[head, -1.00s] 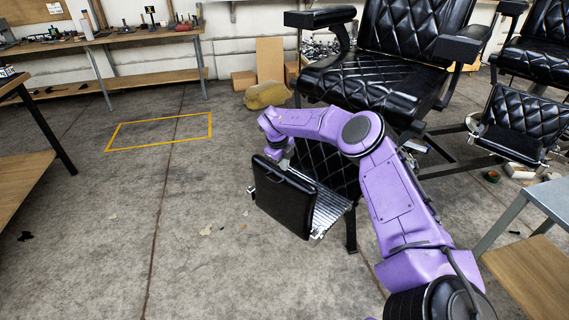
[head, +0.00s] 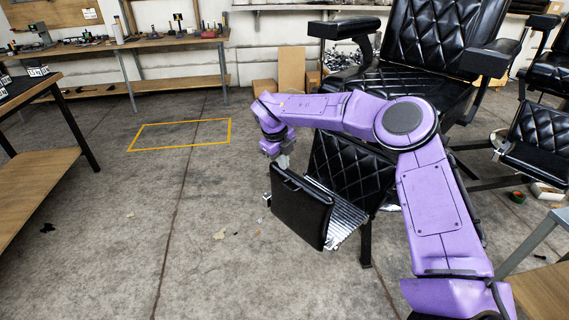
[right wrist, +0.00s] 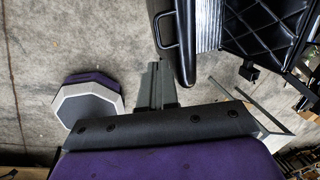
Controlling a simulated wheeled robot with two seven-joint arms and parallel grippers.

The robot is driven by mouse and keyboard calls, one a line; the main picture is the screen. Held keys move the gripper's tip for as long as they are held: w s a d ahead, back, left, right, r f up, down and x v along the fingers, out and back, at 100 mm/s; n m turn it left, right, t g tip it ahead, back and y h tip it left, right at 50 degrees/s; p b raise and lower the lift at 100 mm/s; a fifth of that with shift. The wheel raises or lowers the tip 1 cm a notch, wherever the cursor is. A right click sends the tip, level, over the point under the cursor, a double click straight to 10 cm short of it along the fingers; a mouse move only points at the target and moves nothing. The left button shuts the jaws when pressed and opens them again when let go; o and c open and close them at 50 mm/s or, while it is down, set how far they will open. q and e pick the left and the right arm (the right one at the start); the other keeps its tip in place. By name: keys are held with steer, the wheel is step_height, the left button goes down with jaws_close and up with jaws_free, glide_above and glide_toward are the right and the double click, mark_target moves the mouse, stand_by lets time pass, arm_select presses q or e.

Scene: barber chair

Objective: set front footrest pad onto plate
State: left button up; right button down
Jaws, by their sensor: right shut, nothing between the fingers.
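The black footrest pad (head: 300,207) stands steeply tilted at the front of the barber chair in the head view. The silver ribbed plate (head: 345,222) shows behind its right side. The pad (right wrist: 185,45) and the plate (right wrist: 209,28) lie side by side in the right wrist view; I cannot tell whether the pad is fully seated. My right gripper (head: 284,162) is shut and empty, close above the pad's upper edge. Its fingers also show in the right wrist view (right wrist: 156,86), left of the pad's near end. My left gripper is not in view.
The quilted leg panel (head: 350,170) and black chair seat (head: 400,80) are behind the pad. A wooden bench (head: 40,180) stands left and a grey-legged table (head: 540,285) right. The floor around the yellow outline (head: 180,150) is mostly clear.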

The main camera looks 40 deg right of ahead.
steer(key=s+a+f+n+t+h, duration=0.1)
steer(key=s+a+f+n+h, duration=0.15)
steer(key=s+f+n, duration=0.55)
steer(key=s+a+f+n+t+h, duration=0.15)
steer(key=s+f+n+h, duration=0.25)
steer(key=f, duration=0.8)
steer(key=s+a+f+n+y, duration=0.1)
steer(key=s+f+n+y, duration=0.1)
steer(key=s+n, duration=0.3)
steer(key=s+a+f+n+y, duration=0.2)
steer(key=s+f+n, duration=0.2)
steer(key=s, duration=1)
steer(key=s+a+f+n+y, duration=0.1)
steer(key=s+f+n+y, duration=0.1)
steer(key=s+n, duration=0.4)
steer(key=s+f, duration=0.1)
steer(key=s, duration=0.2)
steer(key=shift+s+a, duration=0.2)
steer(key=shift+a, duration=0.05)
